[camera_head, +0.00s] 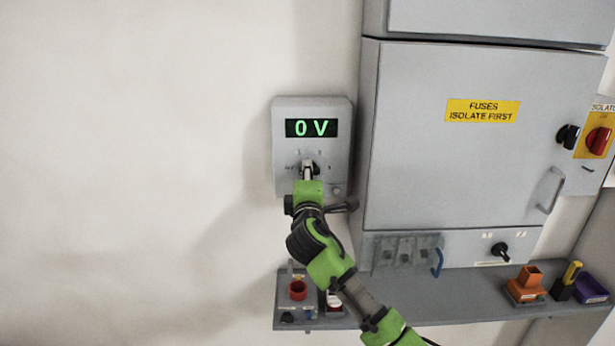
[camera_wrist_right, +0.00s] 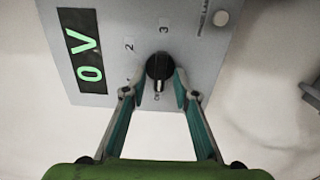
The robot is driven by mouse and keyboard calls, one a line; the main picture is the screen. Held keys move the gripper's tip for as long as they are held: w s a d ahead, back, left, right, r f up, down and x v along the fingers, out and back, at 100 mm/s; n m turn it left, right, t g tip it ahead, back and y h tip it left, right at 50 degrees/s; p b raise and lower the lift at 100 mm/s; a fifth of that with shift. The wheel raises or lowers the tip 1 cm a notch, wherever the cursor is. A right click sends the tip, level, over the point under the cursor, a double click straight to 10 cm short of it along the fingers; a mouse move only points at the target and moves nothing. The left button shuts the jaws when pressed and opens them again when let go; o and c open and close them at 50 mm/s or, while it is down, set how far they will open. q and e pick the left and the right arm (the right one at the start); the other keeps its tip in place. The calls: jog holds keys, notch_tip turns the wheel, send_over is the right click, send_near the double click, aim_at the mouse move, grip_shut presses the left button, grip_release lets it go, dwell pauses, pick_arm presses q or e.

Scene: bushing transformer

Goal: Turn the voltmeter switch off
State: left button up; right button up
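The voltmeter (camera_head: 281,150) is a grey box on the wall. Its display (camera_head: 311,128) reads 0 V in green, and it also shows in the wrist view (camera_wrist_right: 84,48). The dark switch (camera_wrist_right: 159,66) sits below the display. In the wrist view its narrow end appears to lie on the side away from the 3, toward the label partly hidden near the fingers. My right gripper (camera_head: 308,172) is at the switch, and its fingers (camera_wrist_right: 160,76) straddle it, one on each side, with a gap around the narrow end. Firm contact cannot be made out. My left gripper is not in view.
A grey cabinet (camera_head: 455,140) with a yellow fuse label stands close on the right. The wall at left is clear.

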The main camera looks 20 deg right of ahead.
jog(key=v, duration=1.2)
